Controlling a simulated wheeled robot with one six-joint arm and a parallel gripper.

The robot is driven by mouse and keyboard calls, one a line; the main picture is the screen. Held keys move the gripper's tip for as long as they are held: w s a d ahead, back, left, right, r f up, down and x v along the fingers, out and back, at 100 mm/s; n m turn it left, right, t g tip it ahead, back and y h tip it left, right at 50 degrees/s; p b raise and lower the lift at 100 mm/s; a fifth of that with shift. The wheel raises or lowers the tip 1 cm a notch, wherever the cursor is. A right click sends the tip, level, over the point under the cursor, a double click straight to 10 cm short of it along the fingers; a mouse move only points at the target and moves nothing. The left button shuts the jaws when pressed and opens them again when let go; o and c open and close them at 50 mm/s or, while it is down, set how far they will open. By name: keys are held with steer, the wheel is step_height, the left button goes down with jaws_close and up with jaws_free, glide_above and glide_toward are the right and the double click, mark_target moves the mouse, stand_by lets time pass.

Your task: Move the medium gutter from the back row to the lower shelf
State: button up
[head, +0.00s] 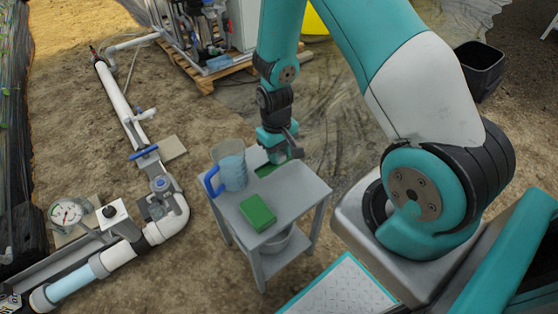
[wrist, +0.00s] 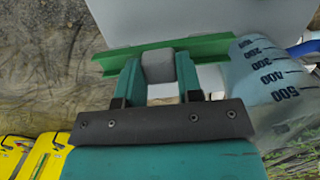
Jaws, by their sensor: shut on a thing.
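A green gutter (head: 265,170) is at the back of the grey stand's top (head: 285,205), partly hidden under my gripper (head: 283,150). In the wrist view the gutter (wrist: 212,47) runs across the picture, with a grey block (wrist: 158,66) at its middle. My gripper (wrist: 160,85) has its two teal fingers closed on that block from either side. Whether the gutter touches the top is hard to tell. Another green piece (head: 258,213) lies near the front of the top. The lower shelf (head: 294,247) shows partly beneath.
A clear measuring jug (head: 230,168) with a blue handle stands on the top's left side, close to the gutter's end in the wrist view (wrist: 270,85). A round grey container (head: 275,240) is on the lower shelf. White pipework (head: 120,105) lies left of the stand.

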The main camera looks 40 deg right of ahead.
steer(key=shift+f, duration=1.45)
steer(key=shift+f, duration=0.1)
steer(key=shift+f+b, duration=0.1)
steer(key=shift+b, duration=0.2)
steer(key=o, duration=0.9)
